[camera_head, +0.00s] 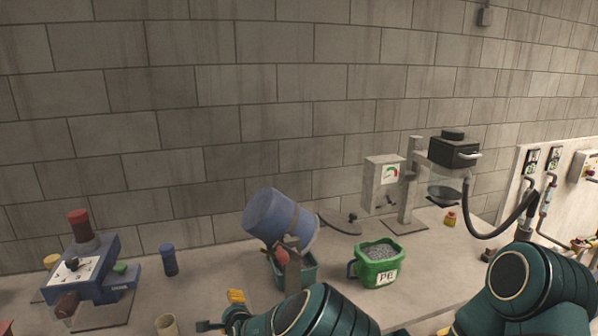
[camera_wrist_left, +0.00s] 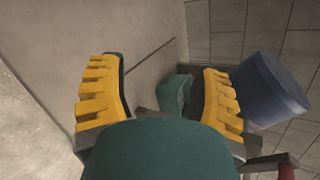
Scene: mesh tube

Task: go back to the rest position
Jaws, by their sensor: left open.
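My left gripper (camera_head: 222,312) is low in the head view, above the bench's front part, in front of the tilted blue drum (camera_head: 270,215). In the left wrist view its two yellow-padded fingers (camera_wrist_left: 160,98) are wide apart with nothing between them but the bench surface and part of a teal bin (camera_wrist_left: 174,95). The blue drum (camera_wrist_left: 270,90) shows beyond the right finger, apart from it as far as I can tell. My right arm (camera_head: 530,285) is at the lower right; its gripper cannot be made out.
A green tub (camera_head: 378,268) marked PE, full of grey pellets, stands right of the drum. A blue machine (camera_head: 85,265) and a dark blue cylinder (camera_head: 169,260) are at left. A beige cup (camera_head: 166,325) stands near the front. A grey stand (camera_head: 407,195) is at the back.

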